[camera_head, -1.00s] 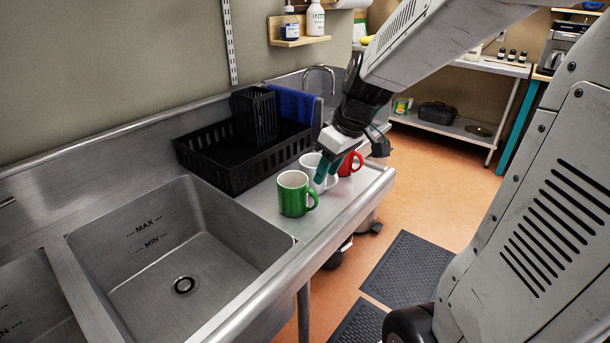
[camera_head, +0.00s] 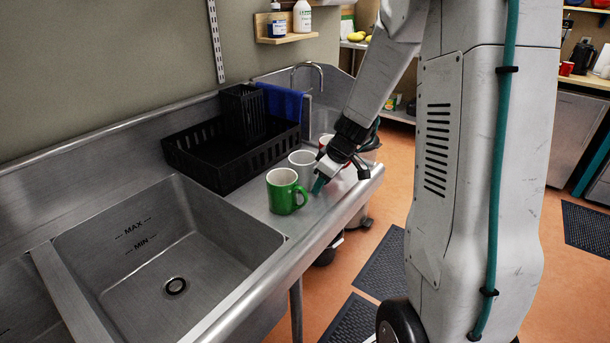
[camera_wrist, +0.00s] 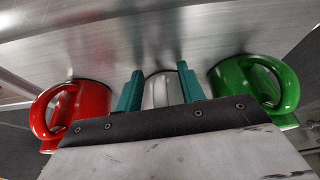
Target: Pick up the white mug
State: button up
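The white mug (camera_head: 301,172) stands upright on the steel counter, between the green mug (camera_head: 283,193) and the red mug (camera_head: 325,142). My gripper (camera_head: 320,184) is low at the counter-edge side of the white mug, partly covering it. In the wrist view, the teal fingers of my gripper (camera_wrist: 160,92) are apart, with part of the white mug (camera_wrist: 161,92) showing between them. The red mug (camera_wrist: 84,112) is left of the fingers and the green mug (camera_wrist: 250,88) is right. Whether the fingers touch the white mug cannot be told.
A black dish rack (camera_head: 210,160) stands behind the mugs, with a blue cloth (camera_head: 282,103) near it. The steel sink (camera_head: 165,250) lies left of the mugs. The counter's raised rim (camera_head: 335,222) runs along the front. The neighbouring mugs are close to both sides of my gripper.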

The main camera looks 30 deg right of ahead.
jog(key=shift+w+f, duration=0.1)
jog(key=shift+f, duration=0.1)
grip_shut()
jog(key=shift+r, duration=0.1)
